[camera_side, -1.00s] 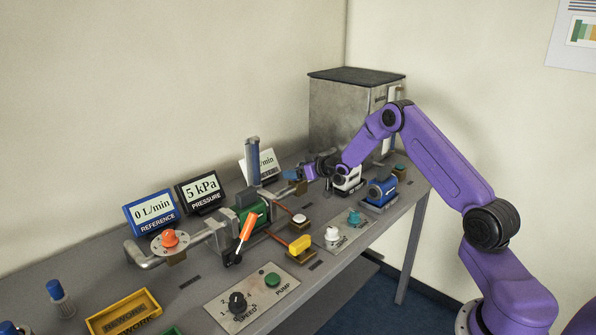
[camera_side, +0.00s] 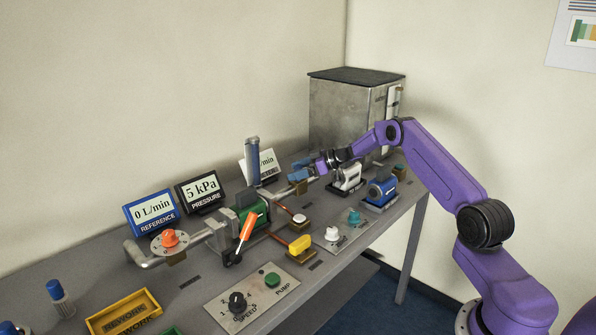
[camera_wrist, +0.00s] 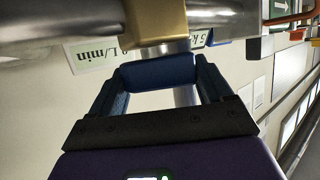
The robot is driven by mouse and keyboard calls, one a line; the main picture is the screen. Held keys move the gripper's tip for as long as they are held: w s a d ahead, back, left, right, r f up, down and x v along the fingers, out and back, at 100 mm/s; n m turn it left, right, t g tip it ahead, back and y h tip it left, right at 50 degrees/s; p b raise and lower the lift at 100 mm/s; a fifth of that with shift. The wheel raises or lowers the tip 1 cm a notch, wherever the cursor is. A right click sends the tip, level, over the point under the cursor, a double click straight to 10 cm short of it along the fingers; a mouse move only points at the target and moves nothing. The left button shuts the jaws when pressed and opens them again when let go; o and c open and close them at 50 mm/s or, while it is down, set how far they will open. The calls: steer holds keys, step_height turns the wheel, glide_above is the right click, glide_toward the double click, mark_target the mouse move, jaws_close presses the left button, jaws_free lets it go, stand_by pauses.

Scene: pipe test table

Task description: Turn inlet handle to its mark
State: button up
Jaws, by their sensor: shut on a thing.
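My gripper (camera_side: 301,168) is at the pipe line in front of the grey metal tank. In the wrist view my gripper (camera_wrist: 157,82) has its two dark blue fingers closed against the ends of a blue handle (camera_wrist: 157,70), which I take to be the inlet handle. The handle sits just below a brass valve body (camera_wrist: 155,20) on a grey pipe (camera_wrist: 210,12). In the side view the fingers and the blue handle overlap, so I cannot separate them well. I cannot make out the handle's mark in either view.
The tank (camera_side: 345,115) stands behind. A blue upright cylinder (camera_side: 253,160) and a flow display (camera_side: 265,164) are to the left. White (camera_side: 347,177) and blue (camera_side: 381,190) devices stand close at the right. An orange lever (camera_side: 248,226) and yellow handle (camera_side: 300,244) are nearer.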

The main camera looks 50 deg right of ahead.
steer(key=shift+n+g+y, duration=0.4)
steer(key=shift+n+y, duration=0.2)
steer(key=shift+n+g+y, duration=0.4)
steer(key=shift+n+y, duration=0.1)
steer(key=o, duration=1)
steer(key=shift+c, duration=0.2)
steer(key=v, duration=1.2)
steer(key=shift+r, duration=0.1)
